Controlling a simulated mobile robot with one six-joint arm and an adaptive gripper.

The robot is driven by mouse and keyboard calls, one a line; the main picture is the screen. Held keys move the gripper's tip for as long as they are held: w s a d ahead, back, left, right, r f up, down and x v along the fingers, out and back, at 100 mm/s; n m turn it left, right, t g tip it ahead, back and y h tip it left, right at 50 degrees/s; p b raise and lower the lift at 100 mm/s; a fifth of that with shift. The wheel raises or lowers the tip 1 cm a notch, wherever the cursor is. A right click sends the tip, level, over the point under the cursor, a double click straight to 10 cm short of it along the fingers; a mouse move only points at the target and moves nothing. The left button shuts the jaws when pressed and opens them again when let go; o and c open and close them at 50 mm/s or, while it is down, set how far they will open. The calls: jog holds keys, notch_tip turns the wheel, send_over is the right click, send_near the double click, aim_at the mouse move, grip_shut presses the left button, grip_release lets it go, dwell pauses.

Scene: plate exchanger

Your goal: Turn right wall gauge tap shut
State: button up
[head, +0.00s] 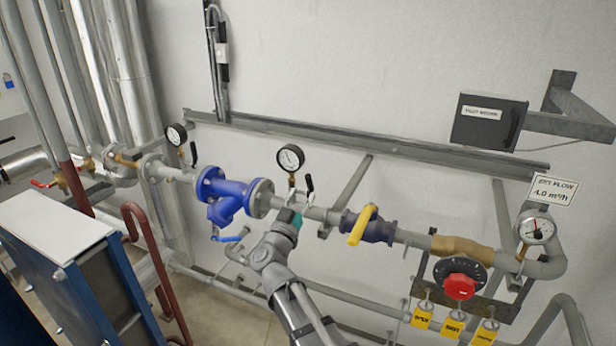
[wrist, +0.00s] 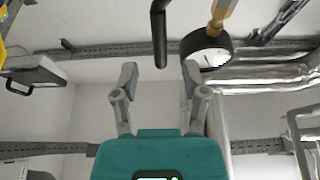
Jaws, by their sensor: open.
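A round white-faced gauge with a black rim (head: 290,158) stands on the pipe right of the blue valve. Its tap has a black lever (head: 309,184), which stands nearly upright beside the gauge stem. In the wrist view, which looks upside down, the same black lever (wrist: 159,35) hangs from the top edge, and the gauge (wrist: 207,50) is right of it on a brass stem. My gripper (head: 291,211) is just below the gauge and lever. Its fingers are apart in the wrist view (wrist: 160,76), with the lever's end lined up between them. I cannot tell any contact.
Another gauge (head: 176,134) with a black lever is at the left, and a third gauge (head: 536,230) is at the far right. The blue valve (head: 223,196) is left of my gripper; a yellow-handled valve (head: 362,225) is right. A rail (head: 350,140) runs along the wall behind.

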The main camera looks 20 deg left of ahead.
aim_at(308, 185)
jog(key=shift+p+x, duration=0.85)
jog(key=shift+x, duration=1.9)
grip_shut()
